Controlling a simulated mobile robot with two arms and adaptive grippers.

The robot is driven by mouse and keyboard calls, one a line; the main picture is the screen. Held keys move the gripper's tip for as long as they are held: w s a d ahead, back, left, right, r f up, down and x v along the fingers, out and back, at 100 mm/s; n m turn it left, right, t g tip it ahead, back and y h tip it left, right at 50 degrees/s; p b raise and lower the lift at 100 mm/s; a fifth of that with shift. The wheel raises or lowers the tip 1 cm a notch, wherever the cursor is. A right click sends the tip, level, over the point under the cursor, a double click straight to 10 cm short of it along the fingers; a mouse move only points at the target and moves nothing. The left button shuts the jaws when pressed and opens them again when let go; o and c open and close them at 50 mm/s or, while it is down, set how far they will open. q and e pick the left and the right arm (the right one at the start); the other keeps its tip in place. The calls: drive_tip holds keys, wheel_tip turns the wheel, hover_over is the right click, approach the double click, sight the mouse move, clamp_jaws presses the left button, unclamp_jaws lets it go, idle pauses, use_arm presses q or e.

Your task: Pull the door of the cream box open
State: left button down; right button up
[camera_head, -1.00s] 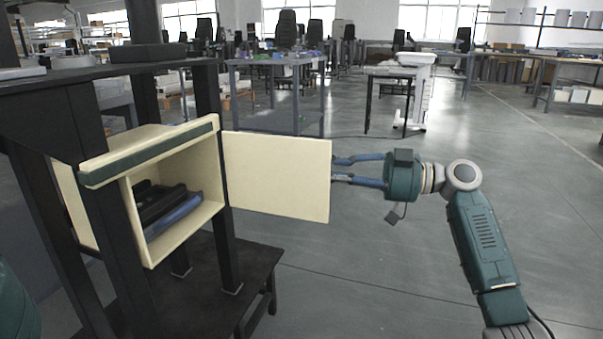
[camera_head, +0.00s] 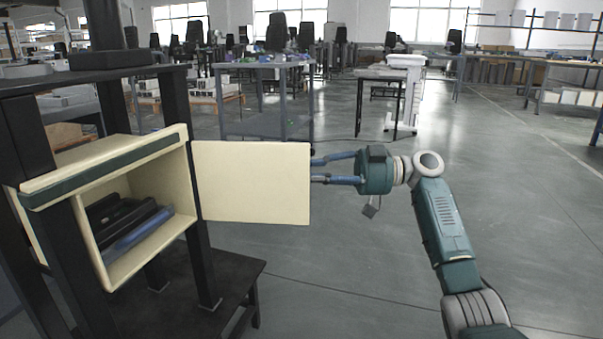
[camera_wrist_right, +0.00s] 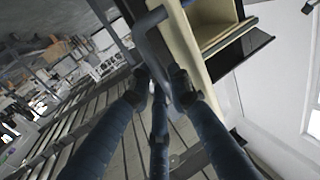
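The cream box (camera_head: 183,214) stands on a dark frame at the left in the head view, its front open. Its cream door (camera_head: 252,182) is swung out to the right, well open. A dark and a blue object (camera_head: 137,233) lie inside the box. My right gripper (camera_head: 313,170) is at the door's free edge, its blue fingers apart. In the right wrist view, the fingertips (camera_wrist_right: 160,88) are spread beside a grey bar handle (camera_wrist_right: 150,40) on the cream door (camera_wrist_right: 185,45). Whether they touch the handle is unclear. My left gripper is out of view.
The dark frame has a low black shelf (camera_head: 185,300) below the box and a dark top (camera_head: 90,78) above it. A grey table (camera_head: 262,65) and a white-topped stand (camera_head: 403,90) are farther back. The floor at the right is clear.

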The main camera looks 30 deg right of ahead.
drive_tip(key=o, duration=0.4)
drive_tip(key=shift+w+a+f, duration=0.1)
drive_tip(key=shift+w+a, duration=0.05)
drive_tip(key=shift+a, duration=0.25)
drive_tip(key=shift+c, duration=0.2)
drive_tip(key=shift+d, duration=0.3)
drive_tip(key=v, duration=1.1)
drive_tip(key=shift+s+d, duration=0.25)
drive_tip(key=shift+s, duration=0.05)
